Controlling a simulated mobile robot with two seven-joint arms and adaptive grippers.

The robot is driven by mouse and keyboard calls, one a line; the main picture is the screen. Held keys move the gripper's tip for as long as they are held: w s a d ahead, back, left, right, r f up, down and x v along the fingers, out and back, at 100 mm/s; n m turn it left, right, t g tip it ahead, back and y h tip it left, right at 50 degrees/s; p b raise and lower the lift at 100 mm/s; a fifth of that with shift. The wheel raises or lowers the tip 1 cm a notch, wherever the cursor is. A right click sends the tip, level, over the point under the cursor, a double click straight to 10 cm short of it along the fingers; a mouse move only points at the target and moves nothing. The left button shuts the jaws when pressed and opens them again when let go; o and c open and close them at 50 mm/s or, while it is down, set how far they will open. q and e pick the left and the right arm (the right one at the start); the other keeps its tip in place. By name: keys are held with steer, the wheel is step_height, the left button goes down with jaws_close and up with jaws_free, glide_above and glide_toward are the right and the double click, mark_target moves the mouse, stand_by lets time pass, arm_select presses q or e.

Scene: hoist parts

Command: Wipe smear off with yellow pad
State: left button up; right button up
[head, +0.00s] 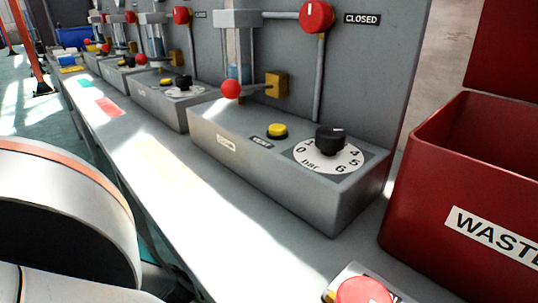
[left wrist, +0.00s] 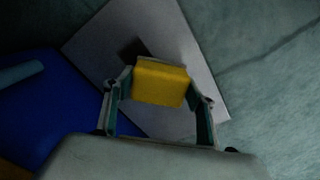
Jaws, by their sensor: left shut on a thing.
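The yellow pad (left wrist: 160,82) is between the fingers of my left gripper (left wrist: 160,98), which is shut on it in the left wrist view. Past the pad lies a pale grey plate (left wrist: 190,50), set at an angle. A small dark patch (left wrist: 133,48) shows on the plate just beyond the pad's upper left; I cannot tell whether it is the smear or a shadow. I cannot tell whether the pad touches the plate. The head view does not show my left gripper clearly. My right gripper is in neither view.
The head view shows a grey bench (head: 185,210) with several control boxes, a black dial (head: 330,140) and red-knobbed levers. A red waste bin (head: 440,170) stands at the right. A blue object (left wrist: 60,110) lies left of the plate in the wrist view.

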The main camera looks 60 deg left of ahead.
arm_select(q)
steer(key=shift+f, duration=0.75)
steer(key=shift+d, duration=0.1)
steer(key=shift+w+d, duration=0.15)
steer(key=shift+d, duration=0.2)
steer(key=shift+w+d+r, duration=0.1)
steer(key=shift+w+d, duration=0.15)
steer(key=shift+d, duration=0.85)
steer(key=shift+w+d+f, duration=0.1)
steer(key=shift+w+d, duration=0.1)
steer(key=shift+d, duration=0.85)
steer(key=shift+w+d+r, duration=0.1)
steer(key=shift+w+d, duration=0.15)
steer(key=shift+d, duration=0.85)
steer(key=a, duration=0.2)
steer(key=s+a, duration=0.1)
steer(key=a, duration=0.1)
steer(key=a+p, duration=0.1)
steer(key=a, duration=0.1)
steer(key=shift+s+a, duration=0.25)
steer(key=shift+a, duration=0.15)
steer(key=shift+s+a+f, duration=0.2)
steer(key=shift+a, duration=0.15)
